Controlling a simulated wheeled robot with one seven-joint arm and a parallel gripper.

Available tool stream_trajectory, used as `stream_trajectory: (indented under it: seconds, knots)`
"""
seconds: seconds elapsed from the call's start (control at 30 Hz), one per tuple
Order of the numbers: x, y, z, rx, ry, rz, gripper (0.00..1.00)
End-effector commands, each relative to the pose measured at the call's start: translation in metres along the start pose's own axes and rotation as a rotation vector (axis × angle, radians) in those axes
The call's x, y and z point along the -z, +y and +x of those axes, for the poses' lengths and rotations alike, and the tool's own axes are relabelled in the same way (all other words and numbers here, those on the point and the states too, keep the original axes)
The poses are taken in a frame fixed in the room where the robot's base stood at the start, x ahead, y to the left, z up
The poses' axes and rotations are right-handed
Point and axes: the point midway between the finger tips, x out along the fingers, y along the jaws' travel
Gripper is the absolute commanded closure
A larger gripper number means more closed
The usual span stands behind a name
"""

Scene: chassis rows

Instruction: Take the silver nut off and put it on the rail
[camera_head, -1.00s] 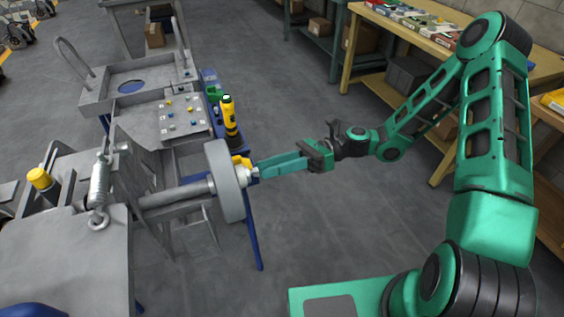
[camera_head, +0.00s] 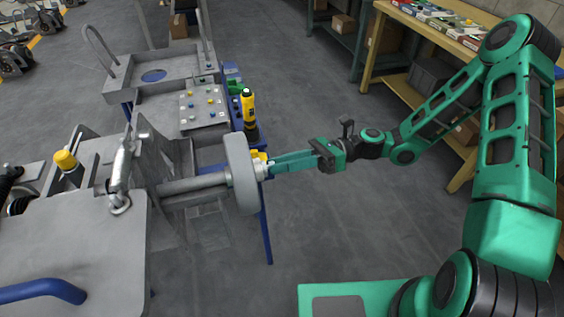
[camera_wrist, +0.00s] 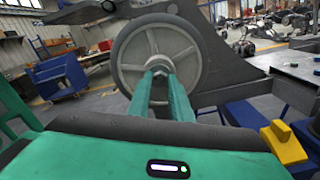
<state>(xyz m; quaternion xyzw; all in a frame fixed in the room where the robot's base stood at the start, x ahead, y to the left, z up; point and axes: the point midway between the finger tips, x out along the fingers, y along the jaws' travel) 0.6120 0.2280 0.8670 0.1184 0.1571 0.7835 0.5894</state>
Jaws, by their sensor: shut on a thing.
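The silver nut (camera_head: 262,170) sits at the outer end of the axle, against the hub of the grey wheel (camera_head: 240,188). My gripper (camera_head: 270,165) reaches in from the right, with its long green fingers shut on the nut. In the wrist view the nut (camera_wrist: 159,70) shows between the fingertips (camera_wrist: 160,79), in front of the spoked wheel (camera_wrist: 193,52). The fingertips hide part of the nut, so I cannot tell how far it is along the thread. I cannot tell for sure which part is the rail.
A yellow-and-black tool (camera_head: 249,112) stands upright just behind the wheel. A yellow block (camera_head: 259,156) is close by the fingertips, and a blue leg (camera_head: 266,225) stands below. A grey panel with coloured knobs (camera_head: 203,105) lies behind. The floor (camera_head: 360,225) at right is clear.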

Motion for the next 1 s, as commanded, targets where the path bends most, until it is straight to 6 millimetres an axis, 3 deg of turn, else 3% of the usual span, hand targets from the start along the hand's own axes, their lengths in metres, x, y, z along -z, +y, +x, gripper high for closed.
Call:
stream_trajectory:
  seconds: [1.0]
  knots:
    - [0.000, -0.001, -0.039, 0.002, 0.000, -0.001, 0.97]
